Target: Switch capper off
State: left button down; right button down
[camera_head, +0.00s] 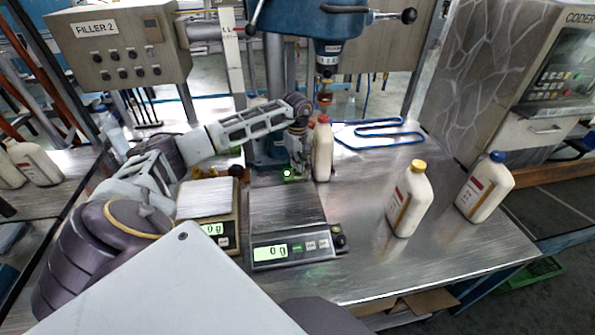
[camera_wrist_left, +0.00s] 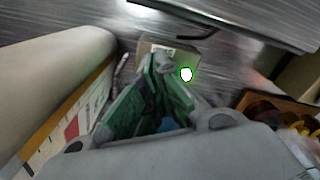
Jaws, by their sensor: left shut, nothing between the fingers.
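The blue capper (camera_head: 312,20) stands at the back centre, its chuck (camera_head: 325,92) above a white bottle with a red cap (camera_head: 322,155). A small lit white button with a green rim (camera_head: 287,173) sits low by the capper's column; it also shows in the left wrist view (camera_wrist_left: 186,74). My left gripper (camera_head: 297,168) is shut and empty, pointing down between the column and the bottle. In the left wrist view its green-padded fingers (camera_wrist_left: 164,66) meet just left of the button; I cannot tell if they touch it. My right gripper is not in view.
The bottle stands close beside my left gripper (camera_wrist_left: 50,75). Two scales (camera_head: 285,215) (camera_head: 208,200) stand in front. Bottles with a yellow cap (camera_head: 410,200) and a blue cap (camera_head: 485,188) stand at the right. The FILLER 2 box (camera_head: 118,45) is at the back left.

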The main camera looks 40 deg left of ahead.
pick_arm(q)
jog(key=shift+f+b, duration=0.7)
jog(key=shift+f, duration=0.45)
dwell(1.4)
jog(key=shift+r, duration=0.1)
